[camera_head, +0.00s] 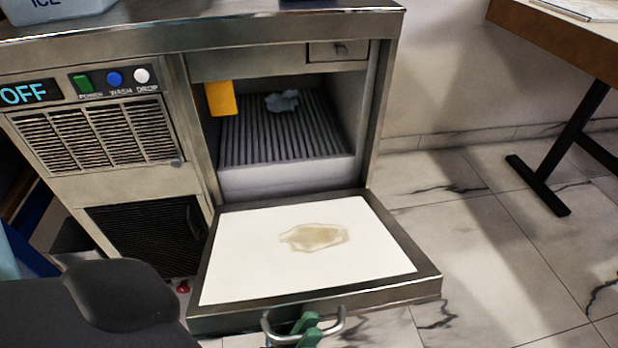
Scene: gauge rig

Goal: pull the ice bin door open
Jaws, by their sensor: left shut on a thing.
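The ice bin door (225,275) is hinged at its lower edge and lies folded down, about level, with its white inner face up. A brownish stain marks that face. The door's metal bar handle (338,326) is at its front edge. My left gripper (306,326) shows only as green fingers at the bottom of the picture, shut on the handle. The open ice bin (275,182) shows a ribbed grey floor with a small bluish-grey lump (283,101) on it. My right gripper is out of view.
A yellow piece (221,98) hangs at the bin's upper left. Left of the opening is a panel with an OFF display (28,94), buttons and vents. A table with a dark leg (565,150) stands at right. The tiled floor between is clear.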

